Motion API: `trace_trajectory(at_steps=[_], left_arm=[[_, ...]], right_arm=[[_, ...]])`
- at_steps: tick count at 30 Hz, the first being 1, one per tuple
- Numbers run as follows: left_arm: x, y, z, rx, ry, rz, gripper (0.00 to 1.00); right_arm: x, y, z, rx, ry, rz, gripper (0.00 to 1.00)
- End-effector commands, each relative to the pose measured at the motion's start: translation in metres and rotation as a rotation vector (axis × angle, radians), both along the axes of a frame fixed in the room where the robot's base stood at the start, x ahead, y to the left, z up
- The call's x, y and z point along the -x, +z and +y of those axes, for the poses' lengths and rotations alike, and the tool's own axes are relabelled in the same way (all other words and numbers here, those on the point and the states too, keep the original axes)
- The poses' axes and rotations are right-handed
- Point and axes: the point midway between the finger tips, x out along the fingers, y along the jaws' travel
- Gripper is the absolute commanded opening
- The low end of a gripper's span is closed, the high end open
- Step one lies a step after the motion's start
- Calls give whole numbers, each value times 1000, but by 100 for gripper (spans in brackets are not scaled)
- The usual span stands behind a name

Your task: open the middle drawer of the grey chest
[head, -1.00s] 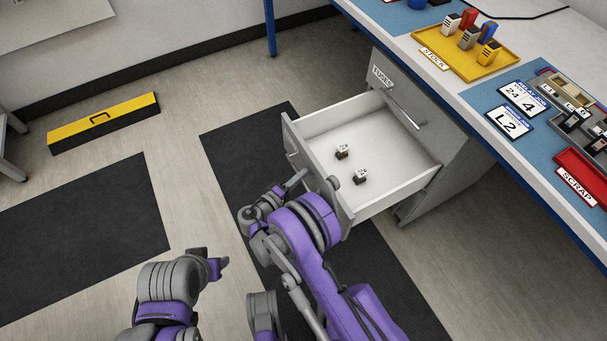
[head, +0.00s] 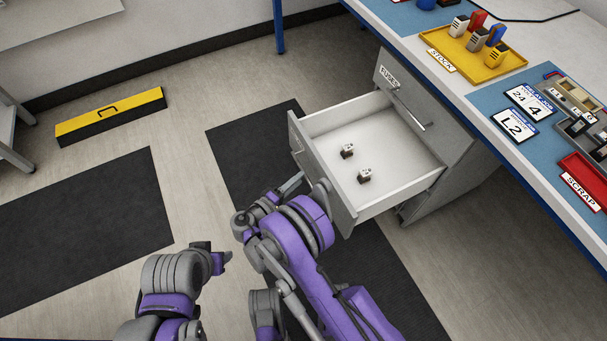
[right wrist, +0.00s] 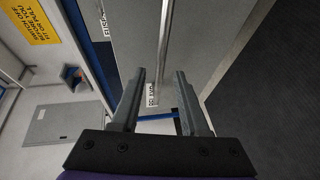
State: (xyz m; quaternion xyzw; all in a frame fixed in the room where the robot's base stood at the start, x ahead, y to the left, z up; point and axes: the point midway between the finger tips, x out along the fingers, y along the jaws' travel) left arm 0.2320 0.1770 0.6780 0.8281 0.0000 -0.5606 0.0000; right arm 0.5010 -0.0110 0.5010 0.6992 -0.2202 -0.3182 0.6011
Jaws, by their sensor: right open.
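The grey chest (head: 446,140) stands under the bench in the head view. The drawer (head: 325,188) below its top drawer is pulled well out, with two small relays (head: 348,151) (head: 365,176) on its white floor. The top drawer (head: 402,95), labelled FUSES, is shut. My right gripper (head: 303,184) is just outside the open drawer's front, partly hidden by my arm. In the right wrist view its fingers (right wrist: 160,74) are apart, with a bar handle (right wrist: 164,35) and a RELAYS label (right wrist: 152,95) beyond. I cannot tell whether they touch. My left gripper (head: 222,259) is low and away from the chest; its jaws are unclear.
The bench (head: 450,75) overhangs the chest, carrying a yellow STOCK tray (head: 490,68) and a red SCRAP tray (head: 582,176). Dark mats (head: 85,213) and open floor lie left of the drawer. A yellow-and-black box (head: 110,115) lies by the wall.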

Motion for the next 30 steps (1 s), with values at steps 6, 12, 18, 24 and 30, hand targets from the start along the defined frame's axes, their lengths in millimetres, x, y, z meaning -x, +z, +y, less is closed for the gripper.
trace_trajectory(at_steps=[6,12,18,24,30], left_arm=[[1,8,0,0,0,-2,50],[1,10,0,0,0,-3,50],[1,10,0,0,0,-3,50],[1,10,0,0,0,-3,50],[1,10,0,0,0,-3,50]], right_arm=[[30,9,30,-1,3,0,45],[44,12,43,0,0,0,45],[46,12,45,0,-1,0,45],[45,12,45,0,-1,0,45],[45,12,44,0,0,0,45]])
